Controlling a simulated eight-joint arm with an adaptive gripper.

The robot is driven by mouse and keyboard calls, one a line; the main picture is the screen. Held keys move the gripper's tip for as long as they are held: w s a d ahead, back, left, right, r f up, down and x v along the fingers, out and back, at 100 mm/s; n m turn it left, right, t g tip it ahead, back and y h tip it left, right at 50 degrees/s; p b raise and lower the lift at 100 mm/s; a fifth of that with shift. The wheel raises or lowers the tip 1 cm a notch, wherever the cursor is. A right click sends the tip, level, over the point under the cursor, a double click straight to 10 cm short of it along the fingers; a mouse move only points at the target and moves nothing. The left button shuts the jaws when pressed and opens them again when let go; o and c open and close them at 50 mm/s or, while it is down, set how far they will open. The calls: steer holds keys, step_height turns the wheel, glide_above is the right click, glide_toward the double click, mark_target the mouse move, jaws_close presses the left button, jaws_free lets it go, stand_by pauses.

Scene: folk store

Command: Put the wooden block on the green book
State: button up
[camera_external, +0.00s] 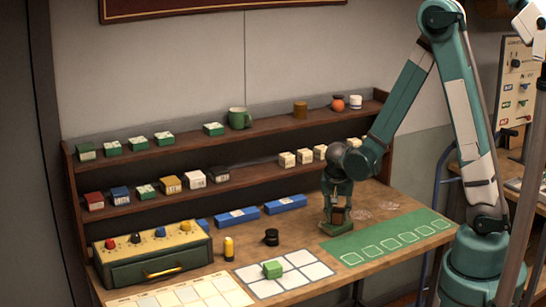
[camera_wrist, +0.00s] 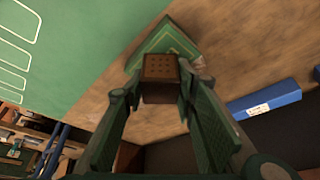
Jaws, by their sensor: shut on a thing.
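The wooden block (camera_external: 338,215) is brown, and it shows in the wrist view (camera_wrist: 160,68) with small dark dots on its face. My gripper (camera_external: 337,208) is shut on it, with a finger on each side, as the wrist view also shows (camera_wrist: 161,80). The green book (camera_external: 337,230) lies flat on the table directly below the block. In the wrist view the book (camera_wrist: 168,38) shows beyond the block, partly hidden by it. I cannot tell whether the block touches the book.
A green mat (camera_external: 385,238) with white outlines lies right of the book. Blue boxes (camera_external: 285,204) lie behind left. A dark round object (camera_external: 271,237) and a white grid sheet (camera_external: 300,275) with a green block (camera_external: 272,269) lie left. Shelves (camera_external: 250,168) stand behind.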

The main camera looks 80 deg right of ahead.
steer(key=shift+f, duration=0.15)
steer(key=o, duration=0.9)
steer(key=shift+r, duration=0.25)
steer(key=shift+p+v, duration=0.55)
steer(key=shift+v, duration=5.35)
